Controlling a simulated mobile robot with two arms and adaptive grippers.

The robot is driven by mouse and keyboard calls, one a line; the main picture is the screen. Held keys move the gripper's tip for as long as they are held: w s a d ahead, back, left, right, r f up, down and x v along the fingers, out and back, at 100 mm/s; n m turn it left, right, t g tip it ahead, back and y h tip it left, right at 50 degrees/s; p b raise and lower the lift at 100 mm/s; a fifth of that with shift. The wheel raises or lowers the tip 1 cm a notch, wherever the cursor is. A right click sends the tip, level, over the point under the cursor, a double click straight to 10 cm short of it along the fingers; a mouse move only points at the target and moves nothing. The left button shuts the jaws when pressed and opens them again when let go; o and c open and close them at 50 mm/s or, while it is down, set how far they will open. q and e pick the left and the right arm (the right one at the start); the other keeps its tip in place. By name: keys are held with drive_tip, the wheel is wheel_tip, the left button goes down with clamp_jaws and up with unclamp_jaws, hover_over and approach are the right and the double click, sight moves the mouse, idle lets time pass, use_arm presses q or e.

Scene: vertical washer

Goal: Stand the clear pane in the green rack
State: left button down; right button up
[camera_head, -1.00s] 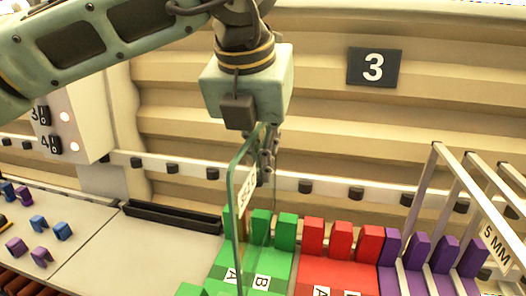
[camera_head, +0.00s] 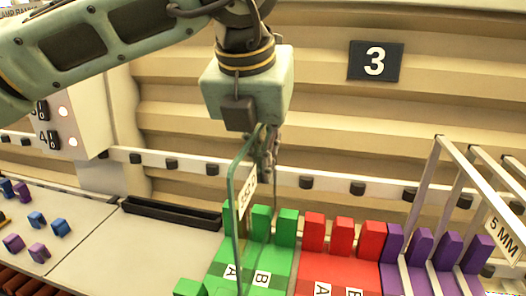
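The clear pane (camera_head: 237,215) hangs upright below my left gripper (camera_head: 264,150), seen nearly edge-on with a greenish edge and a white label. My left gripper is shut on its upper part. The green rack (camera_head: 262,262) stands at the bottom centre, with upright green posts at the back and slots marked A and B. The pane overlaps the rack's left part near slot A in this view. I cannot tell whether its lower edge touches the rack. My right gripper is out of view.
A red rack (camera_head: 335,270) adjoins the green one on the right. A purple rack (camera_head: 435,275) with white-edged panes stands further right. Blue and purple clips (camera_head: 38,220) lie on the left table. A black tray (camera_head: 172,213) lies behind. A wall sign (camera_head: 376,61) reads 3.

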sight(253, 150)
use_arm(q)
drive_tip(key=shift+f+b, duration=3.1)
drive_tip(key=shift+f, duration=0.25)
drive_tip(key=shift+f+b, duration=0.75)
drive_tip(key=shift+b, duration=0.05)
drive_tip(key=c, duration=1.9)
unclamp_jaws()
drive_tip(key=shift+o, duration=0.2)
drive_tip(key=shift+f, duration=0.15)
drive_tip(key=v, duration=1.2)
